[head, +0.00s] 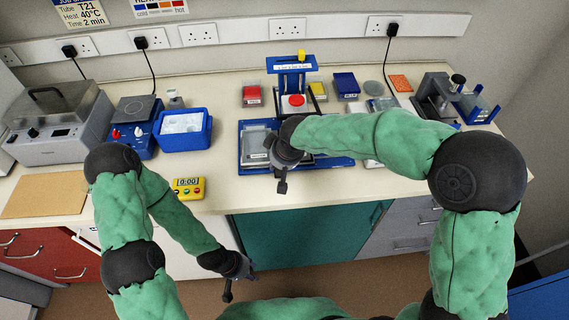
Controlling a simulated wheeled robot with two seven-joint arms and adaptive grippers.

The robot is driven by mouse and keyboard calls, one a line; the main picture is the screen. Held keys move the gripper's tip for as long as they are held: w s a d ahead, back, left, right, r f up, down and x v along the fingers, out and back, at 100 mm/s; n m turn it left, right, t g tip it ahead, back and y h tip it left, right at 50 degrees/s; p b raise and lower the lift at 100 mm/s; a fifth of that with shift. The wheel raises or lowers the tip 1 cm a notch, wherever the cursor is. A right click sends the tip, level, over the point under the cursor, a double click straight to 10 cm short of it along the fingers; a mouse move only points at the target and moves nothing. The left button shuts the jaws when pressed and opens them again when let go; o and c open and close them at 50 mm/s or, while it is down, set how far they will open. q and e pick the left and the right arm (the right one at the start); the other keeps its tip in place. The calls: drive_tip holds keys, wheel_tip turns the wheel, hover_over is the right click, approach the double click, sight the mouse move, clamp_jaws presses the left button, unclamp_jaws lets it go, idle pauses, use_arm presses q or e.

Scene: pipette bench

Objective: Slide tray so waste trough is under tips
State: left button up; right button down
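A blue tray (344,162) lies on the bench near its front edge. A grey-white rectangular container (257,142) stands in its left part; I cannot tell if it is the waste trough. Behind the tray stands a blue frame (292,68) with a yellow piece on top and a red disc below; no tips can be made out. My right gripper (281,184) is over the tray's front edge, and its arm hides the tray's middle. I cannot tell if it touches the tray. My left gripper (229,290) hangs low in front of the bench, away from the tray. Both grippers' finger gaps are unclear.
A blue ice box (184,130), a yellow timer (188,187) and a grey water bath (52,123) stand left. Red (252,95), yellow (319,91) and blue (345,84) boxes stand behind. A blue-grey device (436,98) stands right. Bench between timer and tray is clear.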

drive_tip(key=c, duration=1)
unclamp_jaws()
drive_tip(key=shift+a, duration=0.35)
drive_tip(key=shift+o, duration=0.2)
drive_tip(key=shift+a, duration=0.15)
drive_tip(key=shift+r, duration=0.1)
drive_tip(key=shift+s+d+r, duration=0.1)
drive_tip(key=shift+d+r, duration=0.1)
drive_tip(key=shift+r, duration=0.1)
drive_tip(key=v, duration=1.1)
drive_tip(key=shift+s, duration=0.2)
